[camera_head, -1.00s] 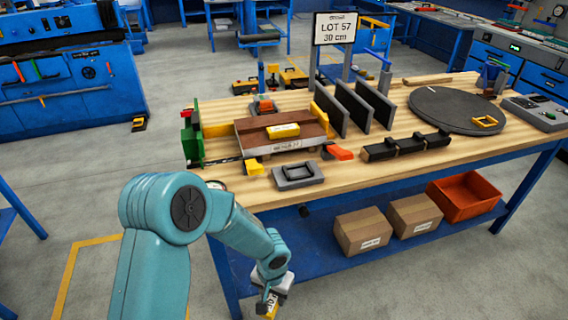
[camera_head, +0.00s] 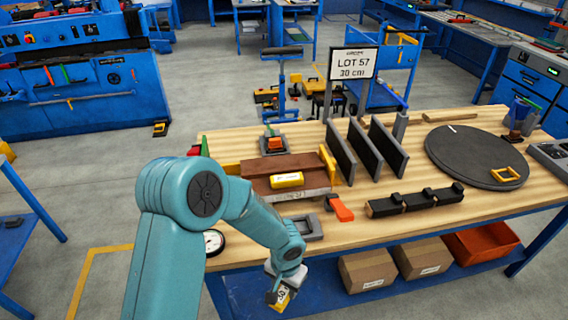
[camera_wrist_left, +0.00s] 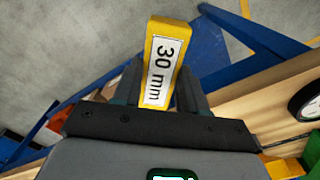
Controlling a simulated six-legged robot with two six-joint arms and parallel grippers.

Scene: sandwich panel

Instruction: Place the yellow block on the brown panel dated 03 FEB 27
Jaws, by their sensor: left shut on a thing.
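My left gripper (camera_head: 281,291) is shut on a yellow block (camera_wrist_left: 163,60) with a white "30 mm" label. It holds the block low, in front of the bench's near edge and apart from the panel. In the left wrist view the block stands out between the dark fingers. The brown panel (camera_head: 290,164) lies on the bench, with another yellow block (camera_head: 287,180) resting on it. A pale label strip (camera_head: 305,195) runs along the panel's near edge; its text is too small to read now. My left arm hides the panel's near left part. The right gripper is not in view.
A grey tray (camera_head: 304,227), an orange-red piece (camera_head: 340,208) and black blocks (camera_head: 415,199) lie in front. A round dark disc (camera_head: 476,152) is farther right. A dial (camera_head: 213,242) sits at the near left.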

